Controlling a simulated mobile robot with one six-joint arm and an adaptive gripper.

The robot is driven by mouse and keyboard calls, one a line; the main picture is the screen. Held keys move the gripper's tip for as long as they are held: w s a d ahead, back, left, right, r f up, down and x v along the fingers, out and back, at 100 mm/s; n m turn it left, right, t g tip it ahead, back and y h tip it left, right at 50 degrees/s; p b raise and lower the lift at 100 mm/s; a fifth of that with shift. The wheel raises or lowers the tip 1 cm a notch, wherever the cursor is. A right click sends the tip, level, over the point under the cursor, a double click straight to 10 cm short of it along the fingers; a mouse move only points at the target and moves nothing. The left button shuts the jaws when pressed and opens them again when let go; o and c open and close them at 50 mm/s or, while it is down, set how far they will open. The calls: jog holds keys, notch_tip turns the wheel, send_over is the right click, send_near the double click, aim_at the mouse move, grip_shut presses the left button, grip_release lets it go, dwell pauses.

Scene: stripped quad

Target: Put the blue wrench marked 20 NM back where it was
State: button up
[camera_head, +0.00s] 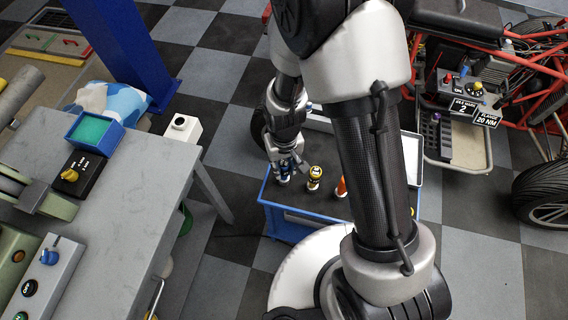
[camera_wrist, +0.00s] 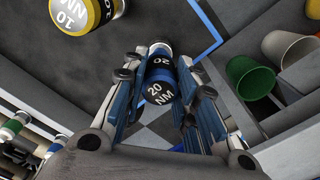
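The blue wrench marked 20 NM (camera_wrist: 160,88) is between the two fingers of my gripper (camera_wrist: 163,75) in the wrist view. The fingers lie close along both its sides and appear shut on it. In the head view my gripper (camera_head: 287,163) is over the left part of the blue cart (camera_head: 290,222), with the blue wrench (camera_head: 283,176) just below it. A yellow tool marked 10 NM (camera_head: 314,173) stands to its right; it also shows at the top left of the wrist view (camera_wrist: 82,12). The wrench's lower end is hidden.
An orange-handled tool (camera_head: 341,187) stands farther right on the cart, partly behind my arm. A grey workbench (camera_head: 130,190) is at left. A red-framed vehicle (camera_head: 500,60) with a "FLANGE 20 NM" sign (camera_head: 488,120) is at right.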

jog(key=o, duration=0.4)
jog(key=shift+r, duration=0.15)
jog(key=d+r+t+p, duration=0.1)
jog(key=d+r+p, duration=0.1)
jog(key=r, duration=0.9)
jog(key=d+r+p, duration=0.1)
jog(key=r+p, duration=0.2)
jog(key=r, duration=0.8)
jog(key=s+d+r+m+t, duration=0.1)
jog(key=s+d+r, duration=0.3)
jog(key=s+r, duration=0.2)
jog(key=s+d+r+m+t, duration=0.1)
jog(key=s+d+r+t, duration=0.1)
jog(key=s+d+r, duration=0.2)
jog(key=s+r, duration=0.3)
jog(key=r, duration=0.1)
jog(key=shift+s+r+m+t, duration=0.15)
jog(key=shift+s+m+t, duration=0.15)
jog(key=shift+m, duration=0.1)
